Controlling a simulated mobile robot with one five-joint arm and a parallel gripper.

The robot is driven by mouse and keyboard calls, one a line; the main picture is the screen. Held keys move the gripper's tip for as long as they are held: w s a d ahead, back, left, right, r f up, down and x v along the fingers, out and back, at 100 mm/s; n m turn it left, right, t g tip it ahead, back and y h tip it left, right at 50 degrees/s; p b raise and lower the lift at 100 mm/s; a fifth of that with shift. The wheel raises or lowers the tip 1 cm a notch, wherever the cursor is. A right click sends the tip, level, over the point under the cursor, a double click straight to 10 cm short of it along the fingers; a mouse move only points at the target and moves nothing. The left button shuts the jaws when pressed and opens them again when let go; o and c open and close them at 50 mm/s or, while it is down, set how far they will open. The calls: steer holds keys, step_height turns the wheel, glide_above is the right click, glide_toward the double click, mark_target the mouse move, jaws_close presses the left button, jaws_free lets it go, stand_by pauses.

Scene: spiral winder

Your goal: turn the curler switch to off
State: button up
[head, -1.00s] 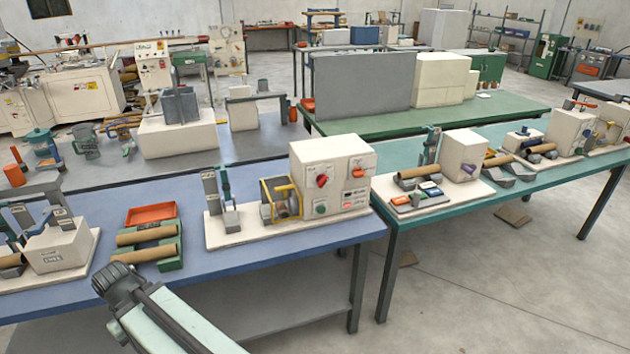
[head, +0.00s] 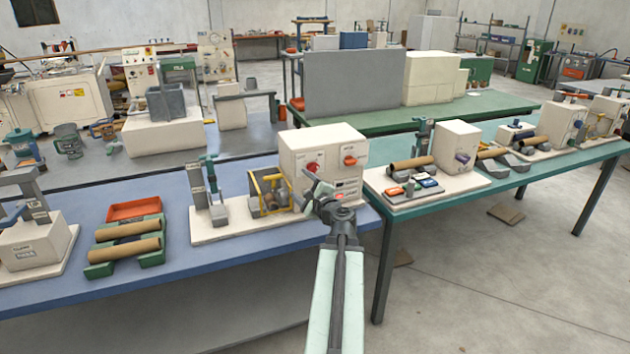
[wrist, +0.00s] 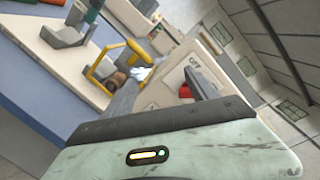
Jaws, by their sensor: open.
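A cream control box (head: 308,140) stands at the right end of the blue bench. Its front carries a red knob (head: 313,167) and an orange switch (head: 349,160). My gripper (head: 318,187) is open in front of this box and hides part of its lower front in the head view. In the wrist view my gripper (wrist: 166,74) has its fingers apart. The red knob (wrist: 184,91) shows there beside the right finger, partly hidden by it, under the letters OFF. I cannot tell whether the gripper touches it. The knob's setting is unclear.
A yellow-framed roller unit (head: 270,190) stands just left of the box on the same base. A green rack with cardboard tubes (head: 125,245) is further left. A green bench (head: 480,190) with similar machines is at the right.

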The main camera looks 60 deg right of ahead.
mark_target(314, 171)
steer(key=s+d+m+h, duration=0.2)
steer(key=s+d+m, duration=0.1)
steer(key=s+d, duration=0.15)
steer(key=shift+g, duration=0.3)
steer(key=x, duration=0.7)
steer(key=shift+d+r, duration=0.2)
steer(key=shift+r, duration=0.2)
steer(key=c, duration=1.4)
